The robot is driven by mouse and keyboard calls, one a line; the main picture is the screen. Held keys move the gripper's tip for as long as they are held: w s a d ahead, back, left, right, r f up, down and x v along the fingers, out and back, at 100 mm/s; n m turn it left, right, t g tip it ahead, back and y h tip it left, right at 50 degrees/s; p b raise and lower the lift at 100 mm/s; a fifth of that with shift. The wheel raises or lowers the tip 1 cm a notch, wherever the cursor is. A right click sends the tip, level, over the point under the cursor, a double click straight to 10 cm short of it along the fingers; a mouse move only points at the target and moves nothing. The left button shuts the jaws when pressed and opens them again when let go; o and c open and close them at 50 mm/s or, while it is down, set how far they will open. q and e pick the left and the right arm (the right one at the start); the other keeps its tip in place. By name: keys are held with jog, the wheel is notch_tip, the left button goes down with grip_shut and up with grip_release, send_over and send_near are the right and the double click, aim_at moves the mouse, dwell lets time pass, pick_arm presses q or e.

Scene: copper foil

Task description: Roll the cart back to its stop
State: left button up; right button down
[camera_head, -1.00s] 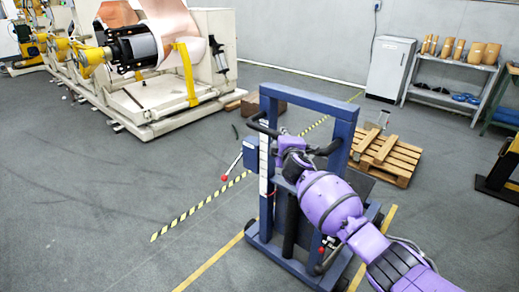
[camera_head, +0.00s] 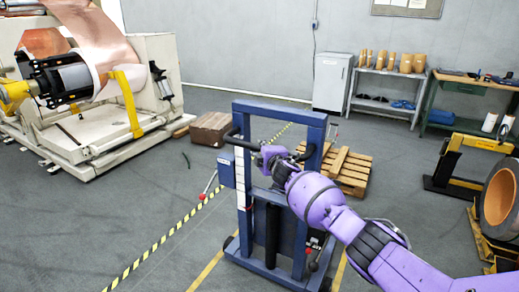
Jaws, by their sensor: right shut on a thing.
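The cart (camera_head: 313,136) is a dark blue upright frame on a low wheeled base, with black handles near its top. It stands on the grey floor in the middle of the head view. My right gripper (camera_head: 268,155), at the end of my purple right arm, is at the cart's handle height and shut on the handle. The fingertips are small and partly hidden by my wrist. The stop cannot be made out for sure. My left gripper is out of view.
A striped yellow-black floor line (camera_head: 165,240) runs left of the cart. Behind it are a wooden pallet (camera_head: 352,165) and a brown box (camera_head: 210,128). A large foil machine (camera_head: 150,60) stands at left. A copper roll (camera_head: 497,195) is at right. Floor at front left is clear.

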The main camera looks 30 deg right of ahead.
jog(key=shift+w+r, duration=0.1)
jog(key=shift+r, duration=0.2)
jog(key=c, duration=1.5)
grip_release()
jog(key=shift+c, duration=0.2)
jog(key=shift+d+f, duration=0.1)
jog(key=shift+f, duration=0.05)
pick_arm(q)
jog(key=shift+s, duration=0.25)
pick_arm(e)
jog(key=s+a+r, duration=0.1)
jog(key=s, duration=1.1)
jog(key=shift+a+r, duration=0.35)
jog(key=shift+a, duration=0.05)
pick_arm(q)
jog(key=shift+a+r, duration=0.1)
